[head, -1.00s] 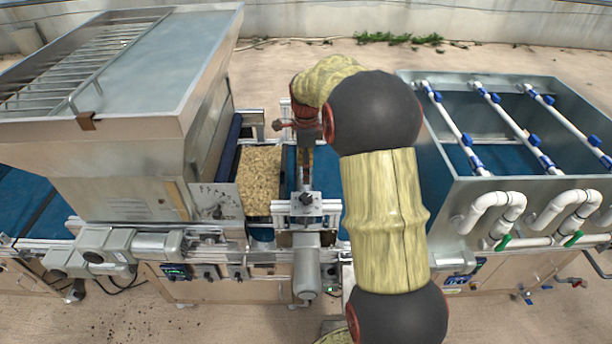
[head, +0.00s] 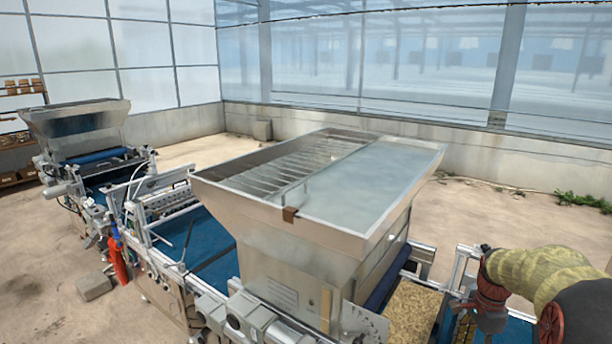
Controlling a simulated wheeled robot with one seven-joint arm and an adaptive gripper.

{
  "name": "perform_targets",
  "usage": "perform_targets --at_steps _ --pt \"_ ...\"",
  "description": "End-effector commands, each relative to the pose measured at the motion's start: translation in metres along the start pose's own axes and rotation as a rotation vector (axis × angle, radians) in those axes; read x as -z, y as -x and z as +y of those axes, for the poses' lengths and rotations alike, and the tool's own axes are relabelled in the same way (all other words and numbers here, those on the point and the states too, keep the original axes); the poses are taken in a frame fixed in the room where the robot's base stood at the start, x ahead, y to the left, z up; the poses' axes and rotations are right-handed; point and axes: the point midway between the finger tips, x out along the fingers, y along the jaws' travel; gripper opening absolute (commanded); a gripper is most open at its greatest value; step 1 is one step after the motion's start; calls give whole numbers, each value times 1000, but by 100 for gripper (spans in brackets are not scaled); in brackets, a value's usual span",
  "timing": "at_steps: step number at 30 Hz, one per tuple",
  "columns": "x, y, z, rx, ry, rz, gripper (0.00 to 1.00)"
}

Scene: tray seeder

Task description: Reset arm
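My arm shows at the lower right of the head view, with yellow-green and dark rounded links. Its end, my gripper (head: 489,318), points down beside the seeder line, to the right of a tray filled with brown substrate (head: 408,313).
A large metal hopper (head: 300,225) stands over the blue conveyor (head: 190,236), left of my arm. A second hopper machine (head: 75,125) is at the far left. A grey block (head: 94,286) lies on the floor. Open floor extends behind the line to the greenhouse wall.

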Motion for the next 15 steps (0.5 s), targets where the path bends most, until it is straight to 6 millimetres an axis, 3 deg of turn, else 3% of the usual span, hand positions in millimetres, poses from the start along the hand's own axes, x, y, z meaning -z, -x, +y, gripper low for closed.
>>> perform_targets --at_steps 5,9,15 --pt "-34 6 41 18 407 13 54" --pt "-75 12 78 54 747 50 54" --pt "-128 12 130 112 1118 127 54"
